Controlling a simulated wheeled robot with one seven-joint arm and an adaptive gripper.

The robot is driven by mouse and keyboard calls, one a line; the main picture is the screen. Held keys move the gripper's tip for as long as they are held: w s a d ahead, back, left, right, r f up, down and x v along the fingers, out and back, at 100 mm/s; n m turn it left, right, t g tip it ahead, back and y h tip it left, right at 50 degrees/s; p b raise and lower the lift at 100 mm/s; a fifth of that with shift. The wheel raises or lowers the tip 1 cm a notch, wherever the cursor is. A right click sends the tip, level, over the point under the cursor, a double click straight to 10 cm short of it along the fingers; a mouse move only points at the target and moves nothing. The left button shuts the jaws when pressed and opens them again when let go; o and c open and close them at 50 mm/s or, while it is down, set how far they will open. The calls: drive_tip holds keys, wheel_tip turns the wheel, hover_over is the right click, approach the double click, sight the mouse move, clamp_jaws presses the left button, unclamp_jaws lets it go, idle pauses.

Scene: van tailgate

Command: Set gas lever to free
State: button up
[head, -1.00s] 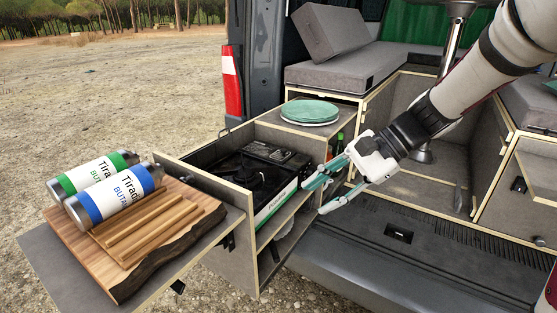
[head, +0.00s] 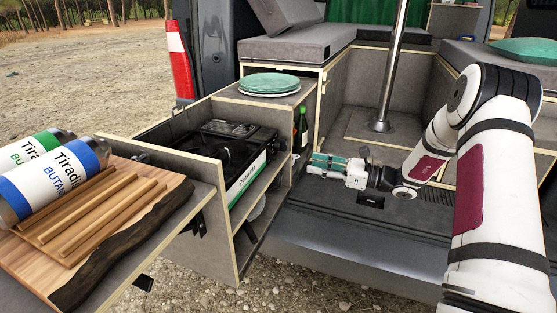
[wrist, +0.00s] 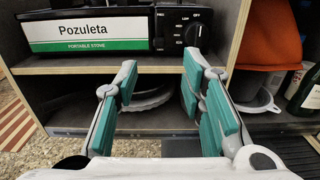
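The portable stove (head: 245,178), black with a white and green front, sits in the pulled-out drawer unit. To the right of the strip is a black control panel with a round knob (wrist: 193,33) and small white markings. A small dark part of the panel left of the knob may be the gas lever; its position is not clear. My gripper (head: 313,163) is right of the stove, pointing at its front. In the wrist view my gripper (wrist: 161,78) is open and empty, its green-padded fingers below the panel, not touching it.
A shelf (wrist: 150,68) below the stove holds pale dishes (wrist: 150,98). A green bottle (head: 301,130) and an orange item (wrist: 270,35) stand right of the stove. Green plates (head: 269,83) lie on the cabinet. Gas canisters (head: 55,175) lie on a wooden board (head: 170,190).

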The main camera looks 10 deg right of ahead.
sight(273, 157)
drive_tip(key=b+x, duration=0.1)
drive_tip(key=x, duration=1.1)
drive_tip(key=shift+a, duration=0.25)
drive_tip(key=shift+w, duration=0.1)
clamp_jaws()
